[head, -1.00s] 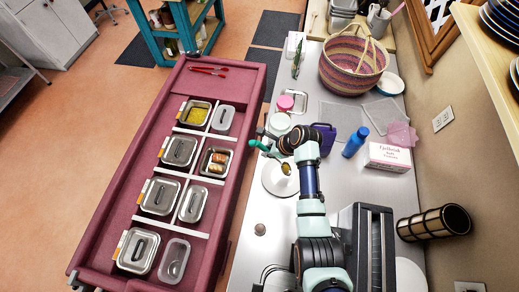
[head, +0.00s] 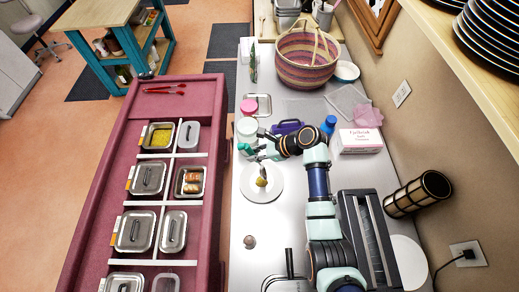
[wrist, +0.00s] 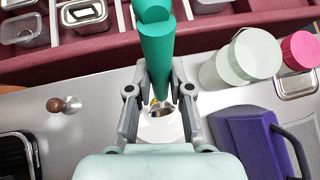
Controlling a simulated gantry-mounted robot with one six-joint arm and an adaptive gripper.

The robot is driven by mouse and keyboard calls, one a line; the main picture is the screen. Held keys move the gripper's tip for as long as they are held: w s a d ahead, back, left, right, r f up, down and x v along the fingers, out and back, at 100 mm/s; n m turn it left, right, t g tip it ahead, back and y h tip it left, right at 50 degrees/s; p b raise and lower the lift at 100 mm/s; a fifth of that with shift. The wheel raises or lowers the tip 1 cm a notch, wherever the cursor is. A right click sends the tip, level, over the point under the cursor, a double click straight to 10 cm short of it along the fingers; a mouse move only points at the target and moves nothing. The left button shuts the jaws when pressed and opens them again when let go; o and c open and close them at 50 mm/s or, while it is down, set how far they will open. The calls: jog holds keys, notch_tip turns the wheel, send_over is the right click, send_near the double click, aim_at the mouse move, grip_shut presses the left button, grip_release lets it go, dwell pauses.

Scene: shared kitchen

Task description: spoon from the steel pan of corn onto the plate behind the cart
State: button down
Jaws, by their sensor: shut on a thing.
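My gripper (head: 266,146) is shut on a green-handled spoon (wrist: 157,55), above the counter beside the cart. The spoon's metal bowl shows small between the fingers in the wrist view, with a little yellow at it. The white plate (head: 274,193) lies on the counter below my gripper. A yellow patch shows over the plate in the head view; I cannot tell whether it is in the spoon or on the plate. The steel pan of corn (head: 144,144) sits uncovered in the cart's left row, with yellow corn inside.
The maroon cart (head: 92,180) holds several lidded steel pans and an open pan of rolls (head: 190,182). On the counter are a purple container (head: 287,127), blue bottle (head: 328,124), pale jar (head: 246,129), pink-lidded jar (head: 248,106), box (head: 360,141) and a small knob-like item (head: 249,241).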

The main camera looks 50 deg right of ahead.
jog(key=w+a+f+n+g+h, duration=0.1)
jog(key=w+a+f+g+h, duration=0.2)
jog(key=w+a+g+h, duration=0.3)
jog(key=w+a+g, duration=0.1)
jog(key=w+g, duration=0.1)
jog(key=w, duration=0.1)
jog(key=shift+a+f, duration=0.3)
jog(key=shift+f, duration=0.05)
dwell(0.8)
